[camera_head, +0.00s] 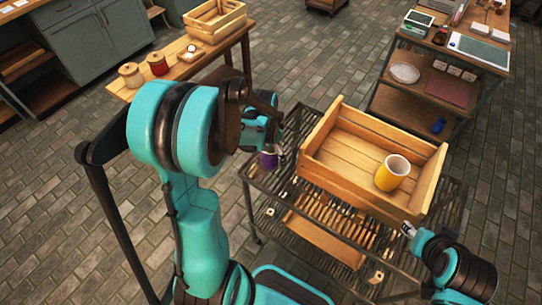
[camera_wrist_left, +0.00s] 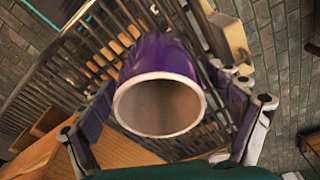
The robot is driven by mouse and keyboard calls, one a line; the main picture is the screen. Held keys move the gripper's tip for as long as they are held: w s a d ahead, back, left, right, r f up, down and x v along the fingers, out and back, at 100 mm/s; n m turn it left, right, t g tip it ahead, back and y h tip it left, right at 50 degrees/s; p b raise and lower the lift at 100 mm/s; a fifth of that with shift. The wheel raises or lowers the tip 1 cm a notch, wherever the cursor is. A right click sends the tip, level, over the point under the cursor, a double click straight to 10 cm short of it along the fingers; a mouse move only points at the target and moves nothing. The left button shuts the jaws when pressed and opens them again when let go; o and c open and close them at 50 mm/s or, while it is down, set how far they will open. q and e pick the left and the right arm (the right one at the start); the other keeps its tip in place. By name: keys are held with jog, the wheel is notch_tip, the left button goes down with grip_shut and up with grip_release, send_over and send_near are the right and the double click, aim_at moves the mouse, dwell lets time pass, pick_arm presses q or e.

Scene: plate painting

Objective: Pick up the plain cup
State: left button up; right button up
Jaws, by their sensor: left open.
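A plain purple cup (camera_head: 268,160) stands on the dark rack cart, just left of the wooden crate. In the left wrist view the purple cup (camera_wrist_left: 160,85) shows its pale rim and empty inside toward the camera. My left gripper (camera_head: 268,142) is at this cup. Its open fingers (camera_wrist_left: 165,120) lie on either side of the cup; I cannot tell whether they touch it. A yellow cup (camera_head: 392,173) with a pale inside stands in the crate. My right gripper (camera_head: 408,230) is beside the crate's near right corner, too small to read.
The wooden crate (camera_head: 340,185) sits on the slatted cart (camera_head: 258,183), close right of my left gripper. A wooden table (camera_head: 190,66) with jars and a box stands behind left. A shelf unit (camera_head: 425,85) stands behind right. Brick floor lies between them.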

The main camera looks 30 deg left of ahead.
pick_arm(q)
jog(key=c, duration=1.5)
jog(key=shift+r, duration=0.1)
